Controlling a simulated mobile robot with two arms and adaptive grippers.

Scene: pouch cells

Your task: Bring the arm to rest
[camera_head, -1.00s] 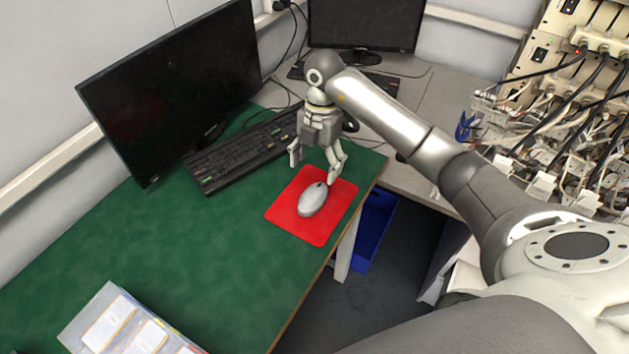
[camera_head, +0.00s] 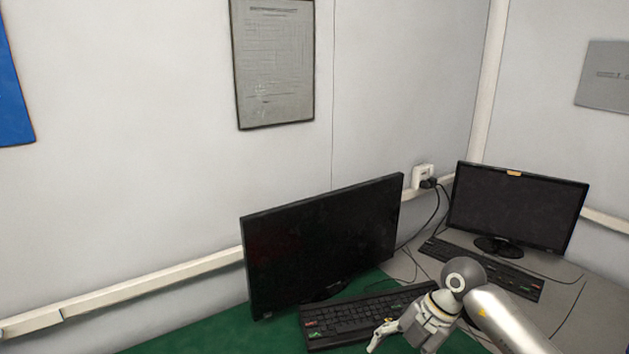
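My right arm comes in at the bottom right, and its gripper (camera_head: 405,338) hangs at the bottom edge, in front of the near keyboard (camera_head: 355,318). One finger shows, spread out to the left from the gripper body. The other finger is cut off by the frame edge. Nothing shows held. The gripper's height above the desk cannot be told. My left arm and gripper are not in view.
A large black monitor (camera_head: 325,245) stands behind the near keyboard on the green desk mat (camera_head: 215,335). A second monitor (camera_head: 515,208) and keyboard (camera_head: 500,275) are at the right, with cables between. White walls stand behind.

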